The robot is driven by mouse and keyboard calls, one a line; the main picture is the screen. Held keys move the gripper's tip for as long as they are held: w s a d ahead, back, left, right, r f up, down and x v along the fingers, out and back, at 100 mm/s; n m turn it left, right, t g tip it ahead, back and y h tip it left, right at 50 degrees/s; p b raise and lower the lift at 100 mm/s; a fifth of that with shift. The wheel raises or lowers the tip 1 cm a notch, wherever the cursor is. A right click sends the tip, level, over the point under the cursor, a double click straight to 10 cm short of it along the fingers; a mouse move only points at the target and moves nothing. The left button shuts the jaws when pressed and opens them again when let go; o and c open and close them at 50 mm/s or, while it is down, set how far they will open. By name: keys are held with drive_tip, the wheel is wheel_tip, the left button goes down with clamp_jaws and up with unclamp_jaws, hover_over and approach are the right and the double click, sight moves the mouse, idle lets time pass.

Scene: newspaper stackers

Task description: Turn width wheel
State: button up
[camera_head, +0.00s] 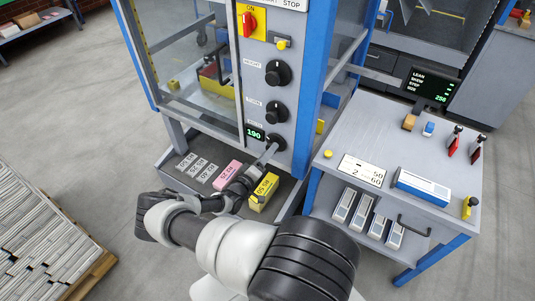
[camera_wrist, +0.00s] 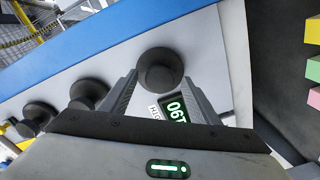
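The width wheel is a round dark knob (camera_wrist: 160,68), lowest of three on the grey front panel (camera_head: 258,105). In the wrist view it sits between the two fingertips of my gripper (camera_wrist: 162,76), close to both. My gripper is open, with its fingers spread to either side of the wheel; I cannot tell whether they touch it. In the head view my gripper (camera_head: 266,157) reaches up to the panel at the wheel, which it partly covers.
The height knob (camera_head: 277,73) and another knob (camera_head: 275,112) sit above the wheel. A yellow block (camera_head: 263,192) and a pink block (camera_head: 227,175) lie on the tray below. A grey side table (camera_head: 340,140) stands to the right. A newspaper stack (camera_head: 45,235) is at left.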

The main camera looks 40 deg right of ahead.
drive_tip(key=b+v, duration=0.1)
drive_tip(key=v, duration=1.6)
drive_tip(key=shift+a, duration=0.2)
drive_tip(key=shift+s, duration=0.1)
drive_tip(key=s+a+r+m+g+y, duration=0.1)
drive_tip(key=s+a+r+g+y, duration=0.15)
drive_tip(key=r, duration=0.55)
drive_tip(key=s+a+r+m+g+y, duration=0.1)
drive_tip(key=a+r+m+g+y, duration=0.2)
drive_tip(key=r, duration=0.6)
drive_tip(key=s+a+r+g+y, duration=0.1)
drive_tip(key=a+r+g+y, duration=0.25)
drive_tip(key=r, duration=0.45)
drive_tip(key=s+a+r+n+t+y, duration=0.2)
drive_tip(key=s+r, duration=0.4)
drive_tip(key=r, duration=0.5)
drive_tip(key=s+a+r+n+t+y, duration=0.3)
drive_tip(key=s+r+t+y, duration=0.2)
drive_tip(key=r, duration=0.6)
drive_tip(key=shift+s+a+r+n+t+y+p, duration=0.2)
drive_tip(key=shift+s+r+n+t+y+p, duration=0.15)
drive_tip(key=shift+s, duration=0.65)
